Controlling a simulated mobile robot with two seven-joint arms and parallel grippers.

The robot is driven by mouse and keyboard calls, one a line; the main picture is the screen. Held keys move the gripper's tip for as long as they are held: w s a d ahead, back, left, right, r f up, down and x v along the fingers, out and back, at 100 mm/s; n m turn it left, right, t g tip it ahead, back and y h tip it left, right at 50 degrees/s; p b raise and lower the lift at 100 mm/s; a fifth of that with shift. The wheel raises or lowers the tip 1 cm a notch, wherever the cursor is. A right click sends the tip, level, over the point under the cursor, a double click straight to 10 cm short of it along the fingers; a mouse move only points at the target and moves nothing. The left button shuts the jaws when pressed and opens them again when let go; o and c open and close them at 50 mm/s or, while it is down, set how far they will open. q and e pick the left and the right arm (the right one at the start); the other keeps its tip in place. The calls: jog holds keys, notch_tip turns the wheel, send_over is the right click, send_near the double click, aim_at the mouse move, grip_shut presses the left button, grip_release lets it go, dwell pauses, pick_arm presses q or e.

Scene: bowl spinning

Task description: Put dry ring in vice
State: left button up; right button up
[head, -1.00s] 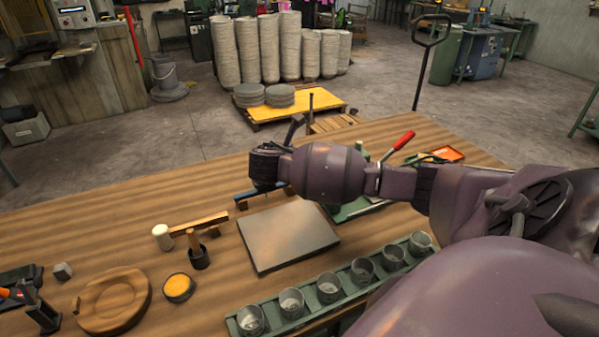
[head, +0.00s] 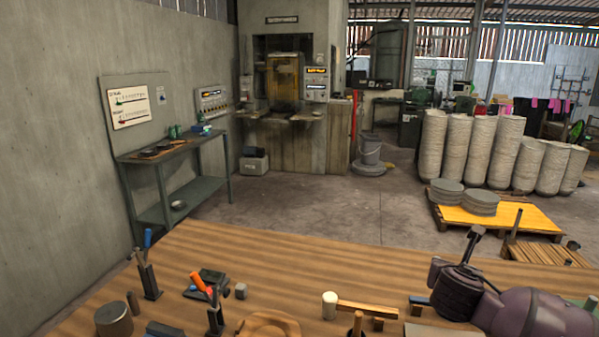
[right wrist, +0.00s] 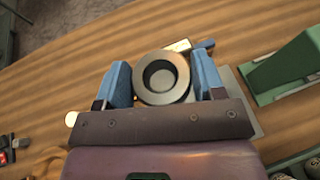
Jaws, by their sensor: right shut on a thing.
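A dark grey ring (right wrist: 162,91) with a round dark hole sits between the two blue fingers of my right gripper (right wrist: 161,72) in the right wrist view. The gripper is shut on it, above the wooden table. In the head view my right arm comes in at the lower right, and its dark wrist end (head: 458,292) is over the table. The ring cannot be made out there. A green block-like fixture (right wrist: 288,70) stands to the right in the right wrist view; I cannot tell whether it is the vice. My left gripper is not in view.
A white-headed mallet (head: 330,305) lies on the table (head: 290,262) near my right wrist. Tool holders (head: 149,282) and a grey cylinder (head: 114,319) stand at the left. A shelf table (head: 190,188) and a press machine (head: 285,82) stand beyond the floor.

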jog(key=s+a+f+n+t+y+b, duration=0.1)
jog(key=s+a+f+n+y, duration=0.2)
jog(key=s+a, duration=0.2)
jog(key=s+a+f+n+t+y+b, duration=0.1)
jog(key=s+a+f+n+y, duration=0.2)
jog(key=s+a, duration=0.3)
jog(key=a+y, duration=0.1)
jog(key=a, duration=0.3)
jog(key=shift+a+f+n, duration=0.25)
jog(key=shift+f+n, duration=0.05)
jog(key=shift+w+r, duration=0.1)
